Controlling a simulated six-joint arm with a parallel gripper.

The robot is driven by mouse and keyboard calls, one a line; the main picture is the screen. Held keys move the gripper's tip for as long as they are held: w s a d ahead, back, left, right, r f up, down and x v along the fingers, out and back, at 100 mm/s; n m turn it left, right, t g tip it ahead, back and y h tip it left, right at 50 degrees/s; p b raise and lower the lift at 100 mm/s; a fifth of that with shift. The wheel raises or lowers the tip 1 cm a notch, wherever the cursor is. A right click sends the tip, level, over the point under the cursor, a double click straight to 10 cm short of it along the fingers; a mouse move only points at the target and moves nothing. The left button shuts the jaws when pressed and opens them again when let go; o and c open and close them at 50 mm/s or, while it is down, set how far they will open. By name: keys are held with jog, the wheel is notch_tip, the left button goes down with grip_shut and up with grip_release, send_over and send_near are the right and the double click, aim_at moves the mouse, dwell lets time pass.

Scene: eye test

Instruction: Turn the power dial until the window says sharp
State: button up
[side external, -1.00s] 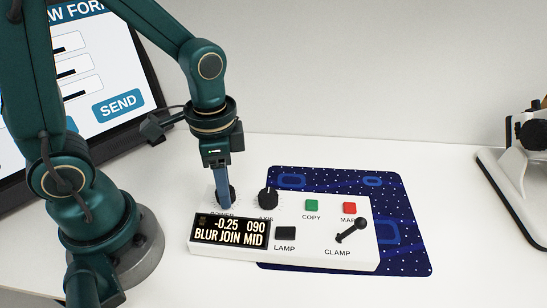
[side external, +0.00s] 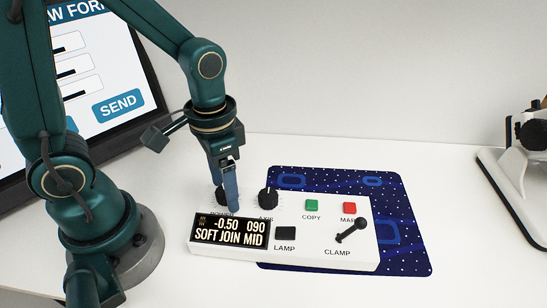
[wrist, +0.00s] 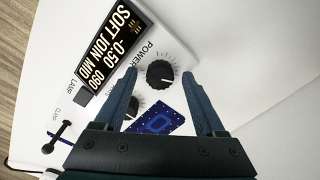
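In the side view the dial (side external: 221,196) is partly hidden by my fingers. My gripper (side external: 233,207) is open and points down at the dial; its blue fingers also show apart in the wrist view (wrist: 160,75). The window (side external: 231,231) reads -0.50, 090, SOFT JOIN MID, and the same text shows in the wrist view (wrist: 110,45).
The white control box (side external: 310,256) also carries the axis dial (side external: 268,198), a green copy button (side external: 312,205), a red button (side external: 349,208), a black lamp switch (side external: 285,233) and a clamp lever (side external: 351,230). It stands partly on a dark blue mat (side external: 408,235). A screen (side external: 120,75) stands left.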

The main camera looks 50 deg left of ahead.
aim_at(209, 205)
jog(key=shift+r, duration=2.55)
jog(key=shift+w+r, duration=0.1)
jog(key=shift+r, duration=0.25)
jog(key=s+r+n+t, duration=0.2)
jog(key=s+r+t, duration=0.1)
jog(key=r+t, duration=0.2)
jog(key=shift+s+a+t, duration=0.15)
jog(key=shift+a+t, duration=0.15)
jog(key=shift+a, duration=0.15)
dwell(0.9)
